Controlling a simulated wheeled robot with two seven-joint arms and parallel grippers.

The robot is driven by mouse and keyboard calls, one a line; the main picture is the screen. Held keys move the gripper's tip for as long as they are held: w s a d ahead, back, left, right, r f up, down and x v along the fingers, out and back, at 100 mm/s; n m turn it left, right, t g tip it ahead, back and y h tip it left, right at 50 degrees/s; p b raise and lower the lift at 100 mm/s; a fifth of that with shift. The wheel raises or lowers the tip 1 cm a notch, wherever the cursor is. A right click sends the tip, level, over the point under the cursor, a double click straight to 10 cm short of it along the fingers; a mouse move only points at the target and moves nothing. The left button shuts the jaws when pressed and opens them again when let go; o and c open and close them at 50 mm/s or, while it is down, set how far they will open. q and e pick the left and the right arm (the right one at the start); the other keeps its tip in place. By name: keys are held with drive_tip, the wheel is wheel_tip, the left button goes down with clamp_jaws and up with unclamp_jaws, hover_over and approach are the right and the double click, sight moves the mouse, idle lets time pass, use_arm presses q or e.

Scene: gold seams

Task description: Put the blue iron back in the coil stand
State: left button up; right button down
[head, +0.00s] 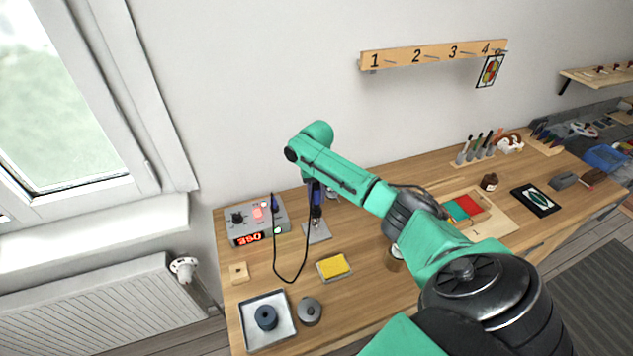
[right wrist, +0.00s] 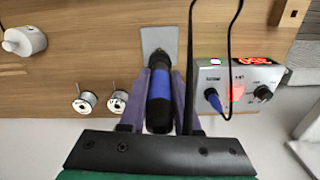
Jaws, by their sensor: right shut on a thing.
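The blue iron (head: 316,194) is upright over the grey base plate of the coil stand (head: 318,232), at the back left of the table. My right gripper (head: 313,187) is shut on the iron's handle from above and behind. In the right wrist view, the blue handle (right wrist: 160,92) lies between the two purple fingers of the right gripper (right wrist: 163,85), with the stand's plate (right wrist: 160,42) beyond. The coil and the iron's tip are hard to make out, so I cannot tell whether the tip is inside the coil. My left gripper is not in view.
The station (head: 258,221) with its red display stands left of the stand; the iron's black cord (head: 276,262) loops in front. A yellow sponge tray (head: 333,267), a square tray (head: 247,338) and a grey round thing (head: 309,311) lie nearer. Two spools (right wrist: 85,103) stand beside the stand.

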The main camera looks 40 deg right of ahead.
drive_tip(key=shift+f, duration=0.35)
drive_tip(key=shift+c, duration=0.3)
unclamp_jaws()
wheel_tip(320, 180, up, 2)
drive_tip(key=shift+r, duration=2.55)
